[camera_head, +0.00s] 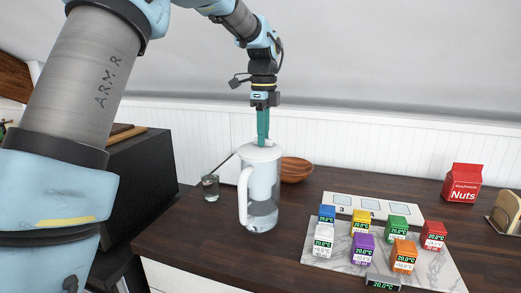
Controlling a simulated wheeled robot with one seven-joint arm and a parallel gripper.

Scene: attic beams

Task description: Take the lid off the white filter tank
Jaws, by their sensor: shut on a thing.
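The white filter tank (263,190) stands upright on the dark counter, a pitcher with a clear lower part and a white handle on its left. Its white lid (259,153) is at the top of the tank; I cannot tell whether there is a gap under it. My gripper (264,141) points straight down over the lid, with its green fingers shut on the lid's top, where the small grip is mostly hidden by the fingers.
A glass (210,187) stands left of the tank and a brown bowl (295,169) behind it. Right are a marble board (336,249) with several coloured boxes, a white numbered strip (391,207) and a red Nuts carton (462,184). The counter's front middle is clear.

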